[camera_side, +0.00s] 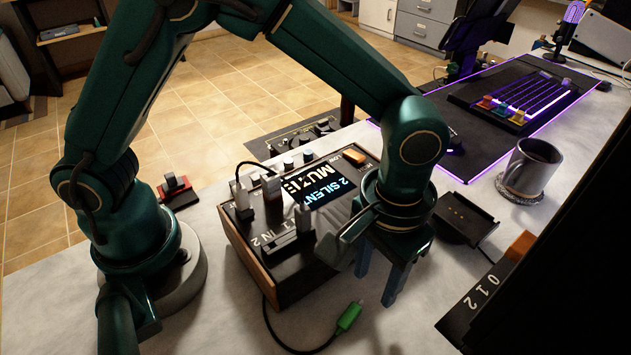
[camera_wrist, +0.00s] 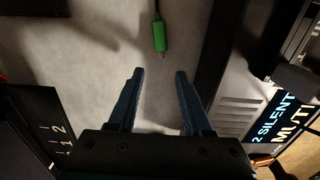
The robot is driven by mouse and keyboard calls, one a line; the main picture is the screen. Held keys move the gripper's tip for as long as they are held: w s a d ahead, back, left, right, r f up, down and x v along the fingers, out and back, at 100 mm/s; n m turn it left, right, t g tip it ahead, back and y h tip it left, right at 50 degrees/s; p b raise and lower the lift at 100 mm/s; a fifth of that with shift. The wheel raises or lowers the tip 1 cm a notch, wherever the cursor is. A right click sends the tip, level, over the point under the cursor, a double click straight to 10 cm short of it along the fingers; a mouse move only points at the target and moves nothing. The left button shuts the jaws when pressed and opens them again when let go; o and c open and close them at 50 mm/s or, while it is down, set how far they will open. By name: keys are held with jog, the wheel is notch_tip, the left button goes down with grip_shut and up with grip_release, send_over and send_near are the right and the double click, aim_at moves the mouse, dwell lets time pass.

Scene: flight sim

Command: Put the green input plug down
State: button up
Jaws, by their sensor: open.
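The green input plug (camera_side: 349,316) lies on the pale table in front of the mixer-like box, its dark cable curling back toward the box. In the wrist view the green plug (camera_wrist: 159,36) lies beyond the fingertips, its tip pointing toward the gap between them, apart from both. My gripper (camera_side: 377,280) is beside the right end of the box, its blue fingers pointing down. In the wrist view my gripper (camera_wrist: 160,73) is open and empty.
A dark panel marked 0 1 2 (camera_side: 483,293) stands at the right front. A black tray-like stand (camera_side: 464,218) and a grey mug (camera_side: 530,168) are behind it. A small red switch block (camera_side: 177,189) sits left of the box.

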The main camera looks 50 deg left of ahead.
notch_tip(320, 180, up, 10)
jog(key=s+a+r+t+h, duration=0.1)
jog(key=a+r, duration=0.1)
jog(key=a, duration=0.3)
jog(key=s+a+r+t, duration=0.1)
jog(key=a+r+t, duration=0.15)
jog(key=a, duration=0.25)
jog(key=s+a+f+t+y, duration=0.1)
jog(key=s+a+f+t, duration=0.1)
jog(key=s+a, duration=0.3)
jog(key=shift+a+f, duration=0.2)
jog(key=shift+a, duration=1.05)
